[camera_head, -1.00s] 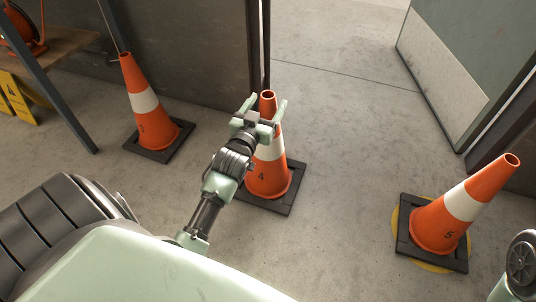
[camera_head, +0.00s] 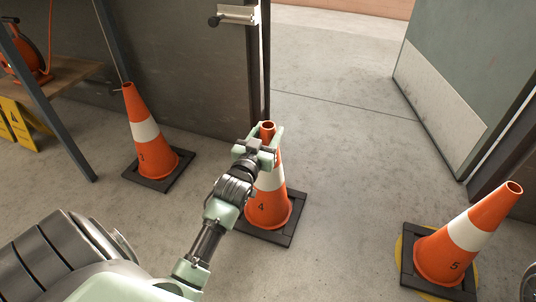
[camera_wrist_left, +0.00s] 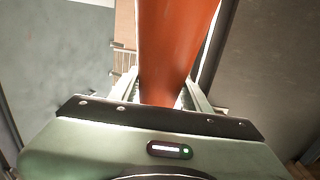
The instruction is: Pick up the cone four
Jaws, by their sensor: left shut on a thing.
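Cone four (camera_head: 267,207) is orange with a white band, a "4" on its lower part and a dark square base. It stands upright on the concrete floor in the middle of the head view. My left gripper (camera_head: 265,136) is shut on the cone near its top, with a finger on each side. In the left wrist view the orange cone (camera_wrist_left: 176,45) fills the space between the fingers. My arm and gripper hide part of the cone's left side. My right gripper is not in view.
Cone three (camera_head: 146,140) stands to the left by the dark wall. Cone five (camera_head: 455,245) stands on a yellow disc at the right. An open grey door (camera_head: 455,90) is at the upper right. The floor (camera_head: 340,130) behind cone four is clear.

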